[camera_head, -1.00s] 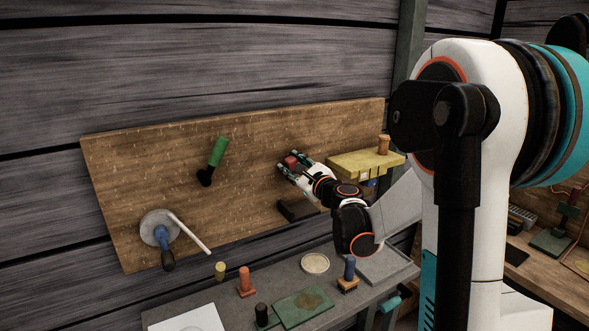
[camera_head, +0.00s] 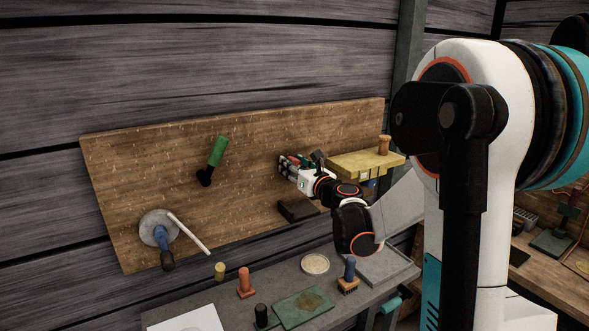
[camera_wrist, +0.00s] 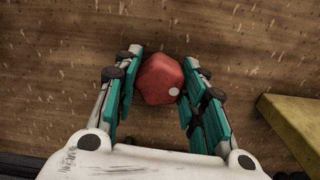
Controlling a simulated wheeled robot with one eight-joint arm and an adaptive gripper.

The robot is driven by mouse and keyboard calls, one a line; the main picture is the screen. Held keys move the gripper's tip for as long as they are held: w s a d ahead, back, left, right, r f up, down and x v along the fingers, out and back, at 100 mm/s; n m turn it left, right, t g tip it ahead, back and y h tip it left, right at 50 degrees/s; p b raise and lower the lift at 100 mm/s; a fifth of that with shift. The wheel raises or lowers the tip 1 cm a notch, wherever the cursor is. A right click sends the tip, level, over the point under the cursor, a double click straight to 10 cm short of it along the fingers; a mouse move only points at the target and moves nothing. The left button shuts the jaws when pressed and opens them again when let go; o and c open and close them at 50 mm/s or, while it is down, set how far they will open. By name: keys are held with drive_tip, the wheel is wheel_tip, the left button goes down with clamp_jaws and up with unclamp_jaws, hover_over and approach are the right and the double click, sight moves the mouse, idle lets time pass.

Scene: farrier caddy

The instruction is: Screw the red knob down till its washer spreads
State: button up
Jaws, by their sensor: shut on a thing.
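The red knob (camera_wrist: 160,79) is a faceted block with a pale dot on its face, in front of the wooden board. My gripper (camera_wrist: 158,90) is shut on it, one teal-lined finger on each side. In the head view my gripper (camera_head: 289,168) reaches the right half of the board from the right. The knob is mostly hidden there by the fingers. The washer is hidden in both views, so I cannot tell whether it is spread.
The wooden board (camera_head: 140,170) carries a green-handled lever (camera_head: 217,152), a grey disc crank (camera_head: 158,226), and a dark block (camera_head: 297,210) below my gripper. A yellow shelf (camera_head: 362,163) sticks out close to its right. A cluttered bench (camera_head: 235,295) stands below.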

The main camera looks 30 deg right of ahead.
drive_tip(key=m, duration=0.6)
drive_tip(key=shift+w+m, duration=0.1)
drive_tip(key=shift+m, duration=0.3)
drive_tip(key=o, duration=1.1)
drive_tip(key=shift+w, duration=0.1)
drive_tip(key=shift+s, duration=2.65)
